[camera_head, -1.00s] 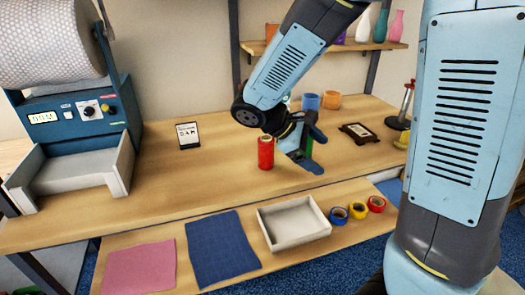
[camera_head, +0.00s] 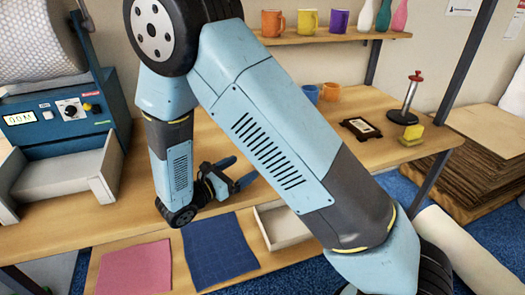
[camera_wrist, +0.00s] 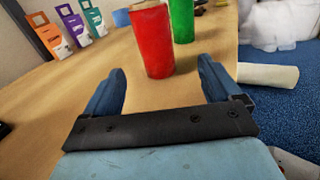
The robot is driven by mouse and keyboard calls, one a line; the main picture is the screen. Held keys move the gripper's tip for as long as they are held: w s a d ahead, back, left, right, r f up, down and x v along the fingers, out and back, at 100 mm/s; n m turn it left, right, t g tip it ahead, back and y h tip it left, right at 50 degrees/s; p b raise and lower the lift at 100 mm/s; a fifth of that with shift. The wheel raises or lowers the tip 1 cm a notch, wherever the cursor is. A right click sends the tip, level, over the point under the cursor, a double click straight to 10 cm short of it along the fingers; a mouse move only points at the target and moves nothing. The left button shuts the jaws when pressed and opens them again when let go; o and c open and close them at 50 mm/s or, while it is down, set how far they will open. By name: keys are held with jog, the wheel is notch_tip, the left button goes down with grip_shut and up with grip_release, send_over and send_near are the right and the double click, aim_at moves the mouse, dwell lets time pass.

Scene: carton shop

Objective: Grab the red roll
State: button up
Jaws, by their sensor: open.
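The red roll (camera_wrist: 152,42) is an upright red cylinder on the wooden table in the wrist view. It stands just beyond my open fingers, in line with the gap between them, with nothing held. A green cylinder (camera_wrist: 182,20) stands close behind it to the right. My gripper (camera_head: 238,171) is low over the front of the table in the head view. There my arm hides the red roll and the green cylinder.
A pale tray (camera_head: 268,236) is partly hidden by my arm. A pink cloth (camera_head: 134,270) and a blue cloth (camera_head: 217,250) lie on the lower shelf. A blue machine (camera_head: 62,116) stands left. Several coloured cartons (camera_wrist: 70,24) stand at the wrist view's far left.

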jog(key=shift+a+f, duration=0.2)
jog(key=shift+a, duration=0.05)
jog(key=shift+w+d, duration=0.15)
jog(key=shift+w, duration=0.05)
jog(key=shift+n+t, duration=0.3)
jog(key=x, duration=1.3)
jog(key=shift+c, duration=0.4)
jog(key=c, duration=1.2)
jog(key=shift+o, duration=0.2)
